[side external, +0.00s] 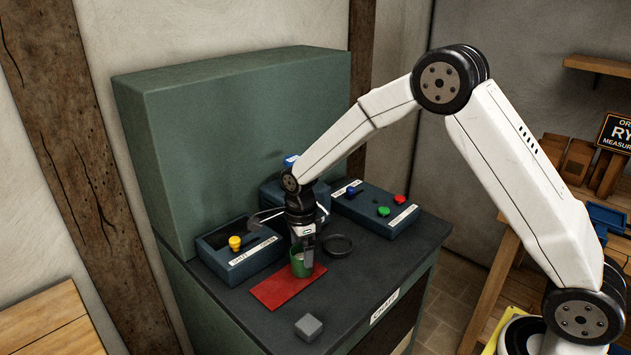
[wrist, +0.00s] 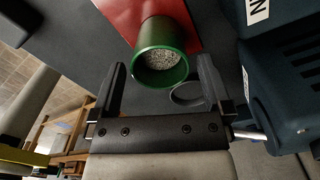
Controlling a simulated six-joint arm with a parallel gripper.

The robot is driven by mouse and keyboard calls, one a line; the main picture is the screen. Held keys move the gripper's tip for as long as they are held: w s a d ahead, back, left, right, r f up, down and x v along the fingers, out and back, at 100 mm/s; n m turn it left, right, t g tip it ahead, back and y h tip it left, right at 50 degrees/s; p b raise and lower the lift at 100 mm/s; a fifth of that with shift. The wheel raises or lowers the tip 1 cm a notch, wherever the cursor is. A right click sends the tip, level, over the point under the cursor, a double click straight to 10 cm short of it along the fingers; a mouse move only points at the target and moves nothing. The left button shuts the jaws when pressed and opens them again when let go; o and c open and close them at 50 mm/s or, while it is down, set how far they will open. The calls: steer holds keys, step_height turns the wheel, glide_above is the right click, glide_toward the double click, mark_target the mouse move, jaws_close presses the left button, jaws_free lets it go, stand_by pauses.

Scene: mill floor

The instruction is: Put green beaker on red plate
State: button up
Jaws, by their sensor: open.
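The green beaker (side external: 299,267) stands upright at the back end of the flat red plate (side external: 281,291) on the dark bench top. In the wrist view, the beaker (wrist: 162,35) holds grey grains, and part of the red plate (wrist: 108,12) shows beside and beyond it. My gripper (side external: 305,258) is low over the beaker, pointing down. In the wrist view, my gripper (wrist: 161,66) is open, with one finger on each side of the beaker's rim. I see gaps between fingers and beaker. The beaker's foot is hidden in the wrist view.
A black ring (side external: 338,244) lies right of the beaker. A grey cube (side external: 308,327) sits near the front edge. Control boxes with a yellow knob (side external: 235,243) and green and red buttons (side external: 399,200) flank the work area. A tall green cabinet (side external: 190,130) stands behind.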

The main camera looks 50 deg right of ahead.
mark_target(309, 272)
step_height(309, 272, up, 9)
steer(key=shift+r, duration=0.15)
steer(key=shift+s, duration=0.1)
stand_by(0.8)
steer(key=s+d+f+n+t, duration=0.1)
steer(key=s+n, duration=0.9)
steer(key=n, duration=0.1)
steer(key=s+d+f+n+t, duration=0.1)
steer(key=s+d+f+n, duration=0.1)
steer(key=s+n, duration=0.7)
steer(key=shift+s+f+n+t, duration=0.3)
steer(key=shift+s+n, duration=0.05)
steer(key=shift+n, duration=0.85)
